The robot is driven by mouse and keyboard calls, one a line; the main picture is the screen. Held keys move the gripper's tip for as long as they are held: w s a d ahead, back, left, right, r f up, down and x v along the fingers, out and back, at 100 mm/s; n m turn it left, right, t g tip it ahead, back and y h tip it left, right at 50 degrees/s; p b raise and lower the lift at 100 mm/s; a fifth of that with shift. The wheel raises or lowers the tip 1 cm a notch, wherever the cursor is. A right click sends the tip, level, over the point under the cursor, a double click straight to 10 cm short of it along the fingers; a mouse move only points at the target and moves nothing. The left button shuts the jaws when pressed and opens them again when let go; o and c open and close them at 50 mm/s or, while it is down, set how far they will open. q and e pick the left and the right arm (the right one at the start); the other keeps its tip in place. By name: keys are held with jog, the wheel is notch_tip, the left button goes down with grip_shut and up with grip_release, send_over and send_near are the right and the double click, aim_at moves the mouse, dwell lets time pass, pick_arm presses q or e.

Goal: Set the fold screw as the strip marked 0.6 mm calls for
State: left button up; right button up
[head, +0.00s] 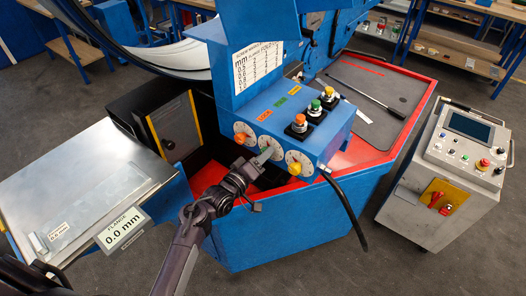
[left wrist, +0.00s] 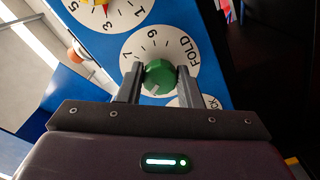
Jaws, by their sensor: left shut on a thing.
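My left gripper (head: 266,154) is at the middle dial on the front of the blue control box (head: 310,125). In the left wrist view its fingers (left wrist: 159,84) are shut on the sides of the green fold screw knob (left wrist: 159,75). A pale mark shows low on the knob; its exact reading is unclear. The white dial (left wrist: 150,45) around it reads FOLD, with 7 and 9 visible. A screw marks chart (head: 258,65) hangs above the box, too small to read reliably. A strip (head: 58,230) with small print lies on the metal table (head: 85,175). My right gripper is out of view.
Neighbouring dials with orange (head: 241,138) and yellow (head: 295,168) knobs flank the fold dial closely. Push buttons (head: 299,123) top the box. A black cable (head: 345,205) hangs at right, and a grey console (head: 450,150) stands beyond.

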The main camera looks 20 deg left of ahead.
pick_arm(q)
jog(key=shift+n+p, duration=1.65)
jog(key=shift+n, duration=3.55)
jog(key=o, duration=1)
